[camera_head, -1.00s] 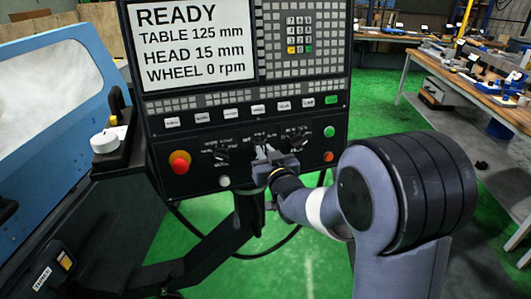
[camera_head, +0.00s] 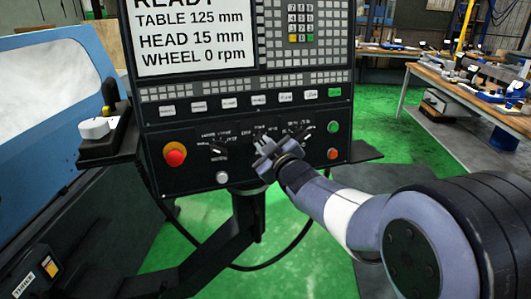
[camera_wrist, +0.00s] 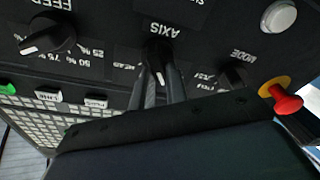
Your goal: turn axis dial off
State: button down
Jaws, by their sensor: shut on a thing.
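The axis dial (camera_wrist: 157,52) is a dark knob with a pale pointer mark, under the label AXIS in the wrist view. My gripper (camera_wrist: 161,82) has one finger on each side of it and is shut on it. In the head view my gripper (camera_head: 265,148) is at the middle of the lower control panel (camera_head: 190,178) and hides most of the dial. The pointer's exact setting cannot be told, as the fingers cover part of the lettering around it.
The feed dial (camera_wrist: 48,38) and mode dial (camera_wrist: 232,77) flank the axis dial. A red stop button (camera_head: 175,154) is left on the panel; green (camera_head: 333,127) and red (camera_head: 333,154) buttons are at right. Open green floor (camera_head: 384,125) lies right of the panel.

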jog(key=shift+n, duration=0.7)
jog(key=c, duration=1.4)
grip_release()
jog(key=v, duration=1.1)
jog(key=shift+b, duration=0.4)
jog(key=shift+w, duration=0.2)
jog(key=x, duration=1)
jog(key=shift+w+a, duration=0.25)
jog(key=shift+w, duration=0.05)
jog(key=shift+p, duration=0.3)
jog(key=shift+s+d, duration=0.1)
jog(key=shift+s, duration=0.05)
